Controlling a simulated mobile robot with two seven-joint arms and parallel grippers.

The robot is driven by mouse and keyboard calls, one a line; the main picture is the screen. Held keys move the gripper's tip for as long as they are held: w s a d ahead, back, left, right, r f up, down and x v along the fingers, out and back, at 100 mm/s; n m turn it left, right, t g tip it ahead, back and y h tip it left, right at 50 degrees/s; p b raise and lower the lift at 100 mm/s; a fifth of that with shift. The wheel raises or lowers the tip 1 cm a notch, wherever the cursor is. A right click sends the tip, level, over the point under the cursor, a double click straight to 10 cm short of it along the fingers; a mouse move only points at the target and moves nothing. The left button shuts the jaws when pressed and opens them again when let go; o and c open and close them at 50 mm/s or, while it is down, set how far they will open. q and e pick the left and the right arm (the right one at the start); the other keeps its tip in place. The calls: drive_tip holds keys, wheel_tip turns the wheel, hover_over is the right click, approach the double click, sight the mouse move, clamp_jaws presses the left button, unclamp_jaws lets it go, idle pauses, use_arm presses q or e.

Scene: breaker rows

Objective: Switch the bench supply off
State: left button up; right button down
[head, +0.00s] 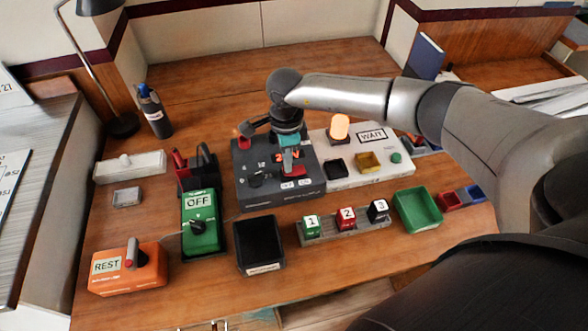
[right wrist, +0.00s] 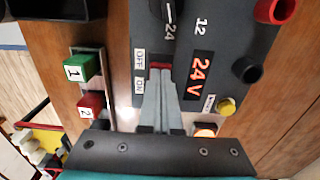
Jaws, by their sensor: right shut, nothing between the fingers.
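The bench supply (head: 262,195) is a dark grey box in the middle of the wooden bench. Its display reads 24 V in red, clearest in the right wrist view (right wrist: 198,75). A red rocker switch (right wrist: 160,67) sits beside the OFF and ON labels (right wrist: 139,75). My right gripper (head: 288,165) is shut and empty, pointing down at the supply's front. In the right wrist view its fingertips (right wrist: 160,85) are at the rocker's ON-label end and hide part of it. I cannot tell whether they touch it. My left gripper is out of view.
Right of the supply stands a white panel (head: 375,175) with a lit orange lamp (head: 339,127) and a WAIT sign. A green OFF box (head: 202,235), black tray (head: 259,245), numbered blocks (head: 346,218) and green bin (head: 417,209) surround the front. An orange REST box (head: 128,275) is front left.

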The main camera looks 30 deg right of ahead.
drive_tip(key=shift+f, duration=0.4)
drive_tip(key=shift+r, duration=0.1)
drive_tip(key=shift+r+p, duration=2.5)
drive_tip(key=shift+r, duration=1)
drive_tip(key=shift+s+f, duration=0.1)
